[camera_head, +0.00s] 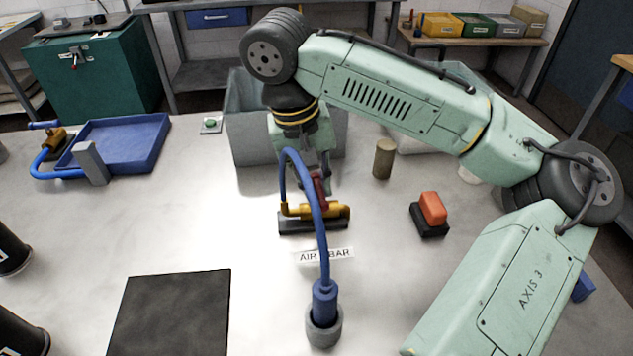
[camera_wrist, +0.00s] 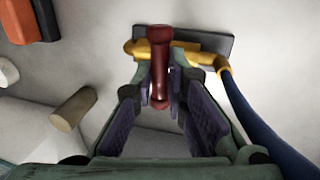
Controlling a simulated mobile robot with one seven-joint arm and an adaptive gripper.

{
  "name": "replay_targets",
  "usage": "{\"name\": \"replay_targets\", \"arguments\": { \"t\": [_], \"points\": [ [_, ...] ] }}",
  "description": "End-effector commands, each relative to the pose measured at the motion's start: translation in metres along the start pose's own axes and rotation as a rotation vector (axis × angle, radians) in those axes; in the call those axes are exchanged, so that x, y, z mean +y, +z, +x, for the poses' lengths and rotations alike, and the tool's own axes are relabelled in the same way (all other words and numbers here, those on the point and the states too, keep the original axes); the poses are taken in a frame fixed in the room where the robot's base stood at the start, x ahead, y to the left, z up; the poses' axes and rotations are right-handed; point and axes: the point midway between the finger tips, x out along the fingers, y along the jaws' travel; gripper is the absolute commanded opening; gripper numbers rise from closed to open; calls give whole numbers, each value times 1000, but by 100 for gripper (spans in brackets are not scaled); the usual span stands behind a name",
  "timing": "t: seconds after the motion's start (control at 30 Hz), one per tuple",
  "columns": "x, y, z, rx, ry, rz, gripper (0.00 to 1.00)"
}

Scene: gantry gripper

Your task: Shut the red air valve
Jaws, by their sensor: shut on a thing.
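The red air valve handle (camera_head: 318,188) sits on a brass-yellow pipe fitting (camera_head: 296,210) above a dark base plate. In the wrist view the red handle (camera_wrist: 160,75) runs across the line of the yellow pipe (camera_wrist: 142,49). My gripper (camera_wrist: 162,92) is shut on the handle, with one finger on each side of it. In the head view my gripper (camera_head: 322,170) comes down from behind the valve, and the blue hose partly hides the grip.
The blue hose (camera_head: 318,215) arches from the fitting to a grey socket (camera_head: 323,330) in front. An "AIR BAR" label (camera_head: 325,255) lies before the valve. A tan cylinder (camera_head: 384,158), an orange-and-black block (camera_head: 432,210) and a grey bin (camera_head: 243,140) stand nearby.

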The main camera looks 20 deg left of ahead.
Motion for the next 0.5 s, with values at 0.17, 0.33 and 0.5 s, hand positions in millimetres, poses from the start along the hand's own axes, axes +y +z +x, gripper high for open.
{"name": "replay_targets", "arguments": {
  "t": [0.17,0.33,0.5],
  "points": [
    [1,0,0,-8,2,47,0],
    [1,0,0,-11,2,62,0],
    [1,0,0,-12,2,64,0]
  ]
}}
